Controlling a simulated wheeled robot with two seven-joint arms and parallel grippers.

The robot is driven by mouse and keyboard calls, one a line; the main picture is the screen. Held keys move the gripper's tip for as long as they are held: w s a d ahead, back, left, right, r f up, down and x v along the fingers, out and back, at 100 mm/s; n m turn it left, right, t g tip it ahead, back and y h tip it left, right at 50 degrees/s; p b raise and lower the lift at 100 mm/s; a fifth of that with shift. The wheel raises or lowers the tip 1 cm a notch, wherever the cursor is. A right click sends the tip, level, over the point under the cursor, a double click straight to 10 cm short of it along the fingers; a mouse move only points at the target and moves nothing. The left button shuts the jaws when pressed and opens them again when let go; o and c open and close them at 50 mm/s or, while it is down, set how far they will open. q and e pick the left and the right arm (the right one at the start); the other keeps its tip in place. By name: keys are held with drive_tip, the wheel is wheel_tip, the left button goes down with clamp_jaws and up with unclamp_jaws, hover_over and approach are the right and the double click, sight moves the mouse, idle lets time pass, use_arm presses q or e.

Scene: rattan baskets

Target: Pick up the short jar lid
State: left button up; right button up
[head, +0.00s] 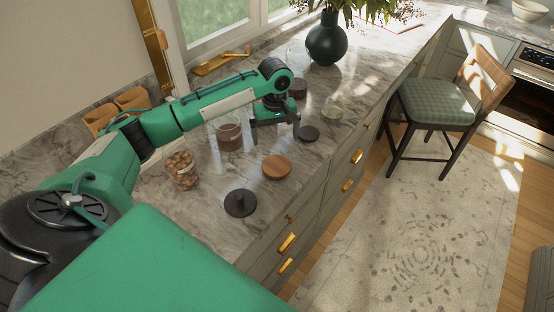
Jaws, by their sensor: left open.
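Several lids lie on the marble counter. A round wooden lid (276,167) lies just in front of my left gripper (275,139). A black lid with a knob (240,203) lies nearer, and a small dark lid (308,133) lies just right of the gripper. I cannot tell which one is the short jar's lid. My left gripper points down, its two fingers spread apart with nothing between them. A glass jar with brown contents (229,135) stands left of it, and a jar of nuts (182,170) stands nearer. My right gripper is not in view.
A dark jar (298,89) and a pale green dish-like thing (332,113) are behind the gripper. A dark vase (326,41) with a plant stands farther back. Rattan baskets (131,99) are by the wall. The counter edge with gold-handled drawers is at right.

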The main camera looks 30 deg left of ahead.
sight(276, 164)
use_arm(q)
drive_tip(key=f, duration=0.2)
drive_tip(key=f+p, duration=0.1)
drive_tip(key=f, duration=0.2)
drive_tip(key=shift+s+d+f, duration=0.2)
drive_tip(key=shift+s+f, duration=0.1)
drive_tip(key=shift+f, duration=0.05)
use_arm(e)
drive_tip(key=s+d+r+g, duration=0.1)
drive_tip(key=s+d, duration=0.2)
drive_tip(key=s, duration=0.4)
use_arm(q)
drive_tip(key=shift+w+a+f, duration=0.1)
drive_tip(key=shift+w+f, duration=0.05)
drive_tip(key=shift+f, duration=0.2)
drive_tip(key=shift+f+p, duration=0.45)
drive_tip(key=shift+p, duration=0.25)
drive_tip(key=f, duration=0.1)
drive_tip(key=f+p, duration=0.1)
drive_tip(key=f, duration=0.1)
drive_tip(key=shift+d+f, duration=0.25)
drive_tip(key=shift+f+p, duration=0.3)
drive_tip(key=shift+f, duration=0.05)
drive_tip(key=shift+s, duration=0.2)
drive_tip(key=shift+c, duration=0.4)
drive_tip(key=c, duration=0.7)
drive_tip(key=shift+c, duration=0.3)
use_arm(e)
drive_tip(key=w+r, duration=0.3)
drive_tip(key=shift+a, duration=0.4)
